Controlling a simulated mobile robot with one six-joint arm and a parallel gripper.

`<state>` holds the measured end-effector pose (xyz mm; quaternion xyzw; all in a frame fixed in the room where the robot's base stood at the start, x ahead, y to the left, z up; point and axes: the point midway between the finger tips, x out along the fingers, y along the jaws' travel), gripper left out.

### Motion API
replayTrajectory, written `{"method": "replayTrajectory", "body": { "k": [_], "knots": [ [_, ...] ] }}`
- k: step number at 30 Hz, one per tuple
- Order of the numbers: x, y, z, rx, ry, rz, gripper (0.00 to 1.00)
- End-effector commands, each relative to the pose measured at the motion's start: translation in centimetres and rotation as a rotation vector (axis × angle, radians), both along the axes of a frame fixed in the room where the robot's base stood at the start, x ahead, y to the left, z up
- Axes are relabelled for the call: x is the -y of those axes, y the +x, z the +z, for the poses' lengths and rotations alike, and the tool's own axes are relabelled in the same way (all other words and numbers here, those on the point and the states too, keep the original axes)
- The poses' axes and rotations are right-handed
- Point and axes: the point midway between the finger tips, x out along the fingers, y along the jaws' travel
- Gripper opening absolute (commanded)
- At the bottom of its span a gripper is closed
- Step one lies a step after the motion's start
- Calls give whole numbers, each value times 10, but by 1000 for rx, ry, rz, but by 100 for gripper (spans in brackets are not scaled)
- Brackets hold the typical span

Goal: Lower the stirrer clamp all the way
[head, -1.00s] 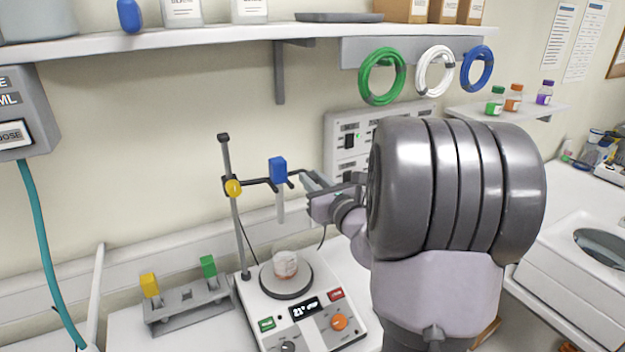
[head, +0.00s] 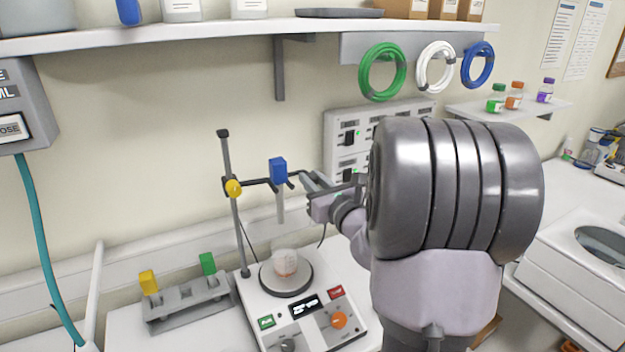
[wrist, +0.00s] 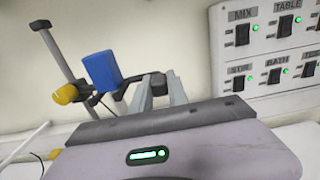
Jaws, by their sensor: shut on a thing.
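The stirrer clamp (head: 255,182) is a dark horizontal arm on an upright grey rod (head: 236,215), joined at a yellow knob (head: 233,188). It sits high on the rod and carries a blue block (head: 278,170) with a pale probe (head: 280,208) hanging above a beaker. In the wrist view the blue block (wrist: 102,70) and yellow knob (wrist: 65,94) are at left. My gripper (head: 303,178) is at the clamp's right end; its fingers (wrist: 160,92) are shut on that end. The exact contact is small in view.
The glass beaker (head: 285,262) stands on the stirrer plate (head: 286,282), below the probe. A grey rack (head: 187,302) with yellow and green blocks stands at left. A switch panel (head: 345,130) is on the wall behind my gripper. A shelf (head: 220,32) runs above.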

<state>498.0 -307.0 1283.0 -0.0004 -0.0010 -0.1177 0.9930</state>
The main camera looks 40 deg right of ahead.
Motion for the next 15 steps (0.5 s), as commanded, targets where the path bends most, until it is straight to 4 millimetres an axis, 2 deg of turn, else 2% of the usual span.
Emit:
{"method": "replayTrajectory", "body": {
  "k": [1,5,9,12,15],
  "knots": [
    [0,0,-17,-4,2,0,0],
    [0,0,-53,-4,2,0,0],
    [0,0,-97,-5,2,0,0],
    [0,0,-124,-6,2,1,0],
    [0,0,-136,-4,2,0,0]
  ]
}}
